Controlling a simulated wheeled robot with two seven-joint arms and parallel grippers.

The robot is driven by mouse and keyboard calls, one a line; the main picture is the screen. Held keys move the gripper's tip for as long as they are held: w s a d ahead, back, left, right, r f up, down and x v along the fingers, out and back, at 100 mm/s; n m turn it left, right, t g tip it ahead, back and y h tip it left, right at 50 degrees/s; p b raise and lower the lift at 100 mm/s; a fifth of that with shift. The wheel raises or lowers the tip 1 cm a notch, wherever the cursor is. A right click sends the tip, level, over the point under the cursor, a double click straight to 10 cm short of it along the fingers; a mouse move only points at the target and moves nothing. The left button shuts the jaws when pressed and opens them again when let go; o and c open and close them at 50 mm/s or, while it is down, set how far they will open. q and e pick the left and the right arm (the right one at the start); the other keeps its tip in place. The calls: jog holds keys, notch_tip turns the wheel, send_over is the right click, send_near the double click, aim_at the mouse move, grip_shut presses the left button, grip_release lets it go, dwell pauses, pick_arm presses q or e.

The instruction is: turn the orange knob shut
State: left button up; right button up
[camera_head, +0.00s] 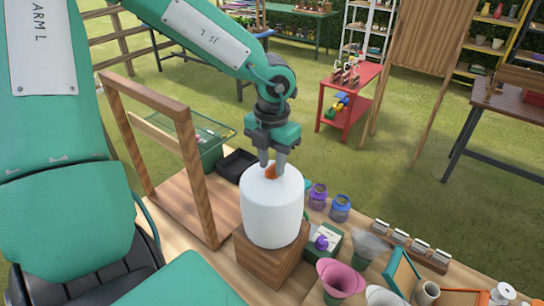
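The orange knob (271,171) shows as a small patch on the top of a white rounded tank (271,208). The tank stands upright on a wooden block (268,254) on the wooden table. My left gripper (273,166) points down over the tank top with its two fingers at the knob, one on each side. The fingers hide much of the knob, and I cannot tell whether they press on it. My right gripper is not in view.
A wooden frame (203,190) stands left of the tank, with a black tray (237,164) behind. Purple jars (318,195), a pink vase (339,279) and a row of small jars (410,243) crowd the table to the right. A red cart (349,98) stands on the grass beyond.

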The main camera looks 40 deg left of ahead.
pick_arm(q)
jog(key=shift+f, duration=0.15)
grip_shut()
